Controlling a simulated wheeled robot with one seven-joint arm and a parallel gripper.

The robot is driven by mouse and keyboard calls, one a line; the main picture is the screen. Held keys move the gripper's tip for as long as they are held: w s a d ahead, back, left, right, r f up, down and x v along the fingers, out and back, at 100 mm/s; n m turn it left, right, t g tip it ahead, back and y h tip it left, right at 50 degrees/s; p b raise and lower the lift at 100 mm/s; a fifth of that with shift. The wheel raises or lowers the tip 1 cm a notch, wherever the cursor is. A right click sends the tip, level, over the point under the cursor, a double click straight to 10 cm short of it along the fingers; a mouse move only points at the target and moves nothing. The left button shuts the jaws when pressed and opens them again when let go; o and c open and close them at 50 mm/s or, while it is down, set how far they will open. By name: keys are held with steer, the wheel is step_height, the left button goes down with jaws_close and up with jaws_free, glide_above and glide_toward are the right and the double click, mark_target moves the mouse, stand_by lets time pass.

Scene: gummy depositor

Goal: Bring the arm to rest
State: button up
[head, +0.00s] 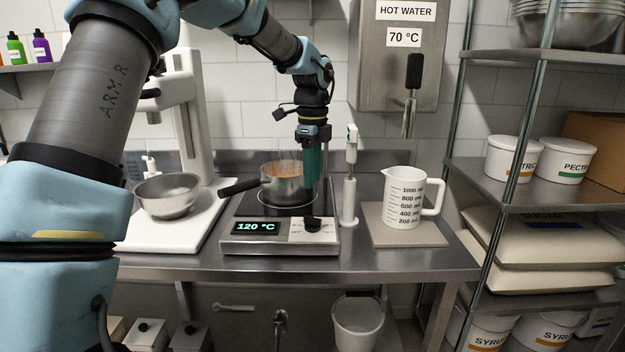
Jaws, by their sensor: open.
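My gripper (310,183) points straight down at the right side of the steel pot (287,188). Its green fingers overlap the pot's right edge in the picture; I cannot tell whether they touch it. I see nothing held between them. The pot stands on the hot plate (257,243), whose display reads 120 °C. It holds something orange, and its black handle points left. My arm comes in from the upper left and bends down over the counter.
A white stick-shaped tool (349,190) stands just right of my gripper. Further right, a measuring jug (404,200) sits on a mat (376,237). A steel bowl (168,196) sits left on a white stand mixer base. The hot water dispenser (398,85) hangs behind. A shelf rack (518,178) stands right.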

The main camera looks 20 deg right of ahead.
steer(key=s+a+f+n, duration=0.1)
steer(key=a+f+n, duration=0.1)
steer(key=a+n, duration=0.7)
steer(key=s+a+f+n, duration=0.15)
steer(key=a+n, duration=0.35)
steer(key=a, duration=0.9)
steer(key=s+a+f+n, duration=0.1)
steer(key=s+a+n, duration=0.3)
steer(key=a+n, duration=0.2)
steer(key=s+a+f+n+t, duration=0.1)
steer(key=s+a+f+n, duration=0.1)
steer(key=s+a+n, duration=0.3)
steer(key=a+n, duration=0.1)
steer(key=a, duration=0.1)
steer(key=shift+a+f+t, duration=0.3)
